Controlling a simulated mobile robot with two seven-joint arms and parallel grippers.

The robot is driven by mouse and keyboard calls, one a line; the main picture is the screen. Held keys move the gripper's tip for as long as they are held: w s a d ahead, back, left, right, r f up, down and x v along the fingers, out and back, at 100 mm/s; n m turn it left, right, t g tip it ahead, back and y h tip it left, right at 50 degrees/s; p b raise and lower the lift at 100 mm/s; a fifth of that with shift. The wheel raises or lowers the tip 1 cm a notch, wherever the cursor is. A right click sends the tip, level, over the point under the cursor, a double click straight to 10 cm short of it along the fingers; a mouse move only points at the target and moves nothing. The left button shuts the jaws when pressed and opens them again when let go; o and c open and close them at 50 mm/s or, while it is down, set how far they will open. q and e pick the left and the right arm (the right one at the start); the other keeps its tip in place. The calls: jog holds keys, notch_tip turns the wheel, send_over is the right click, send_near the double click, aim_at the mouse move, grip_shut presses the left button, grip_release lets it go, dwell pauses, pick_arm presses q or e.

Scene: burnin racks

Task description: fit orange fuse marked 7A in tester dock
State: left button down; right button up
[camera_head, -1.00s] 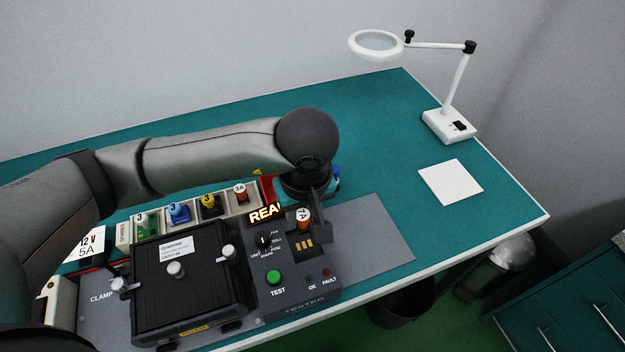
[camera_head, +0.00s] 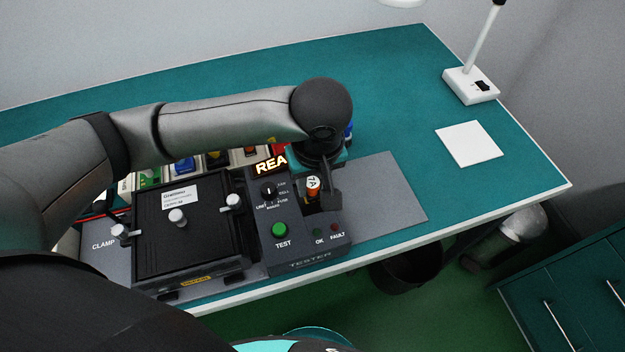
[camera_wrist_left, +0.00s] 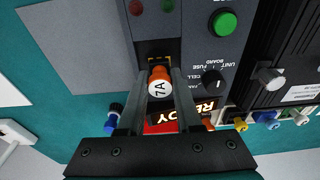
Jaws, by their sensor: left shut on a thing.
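The orange fuse with a white top marked 7A (camera_head: 313,185) is held between the fingers of my left gripper (camera_head: 322,194). In the left wrist view the fuse (camera_wrist_left: 159,84) sits between the two fingertips (camera_wrist_left: 158,88). The tester (camera_head: 297,243) stands under it, and the fuse is right at the tester dock (camera_wrist_left: 158,56), whose yellowish contacts show just beyond the fuse in the wrist view. In the head view the fuse and fingers cover the dock. I cannot tell whether the fuse is inside the dock or just above it. My right gripper is not in view.
A black clamp box (camera_head: 190,240) with silver knobs is left of the tester. Several coloured parts (camera_head: 185,163) stand in a row behind it, partly hidden by my arm. A grey mat (camera_head: 385,200) to the right is clear; a white pad (camera_head: 470,144) lies beyond.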

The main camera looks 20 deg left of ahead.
pick_arm(q)
jog(key=shift+b, duration=0.55)
dwell(1.5)
jog(key=shift+f+b, duration=0.5)
jog(key=shift+b, duration=0.6)
dwell(0.8)
jog(key=c, duration=0.5)
grip_release()
jog(key=shift+r+p, duration=1.4)
jog(key=shift+r, duration=1.15)
jog(key=shift+r+p, duration=0.85)
jog(key=shift+r, duration=1.15)
